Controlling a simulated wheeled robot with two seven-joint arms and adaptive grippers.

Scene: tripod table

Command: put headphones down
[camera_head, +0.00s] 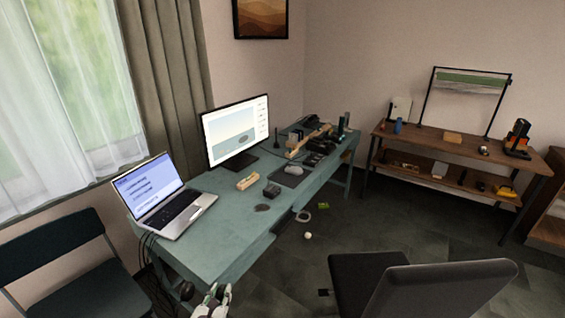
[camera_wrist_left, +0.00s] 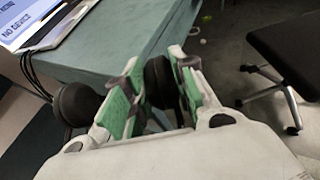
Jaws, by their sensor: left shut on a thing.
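The black headphones (camera_wrist_left: 78,103) are at my left gripper (camera_wrist_left: 152,92) in the left wrist view. One ear cup (camera_wrist_left: 158,82) is between the green-padded fingers and the other hangs outside the left finger. In the head view the headphones (camera_head: 186,290) show as a dark round piece beside my left gripper (camera_head: 217,292), at the bottom edge. The gripper is shut on them, in front of the near end of the teal desk (camera_head: 228,226). Most of the headband is hidden. My right gripper is not in view.
A laptop (camera_head: 172,208) stands on the desk's near left, with a monitor (camera_head: 236,130) behind it. A wooden block (camera_head: 247,182), mouse (camera_head: 293,169) and several small things lie farther back. The near right desktop is clear. A dark chair (camera_head: 430,287) stands right.

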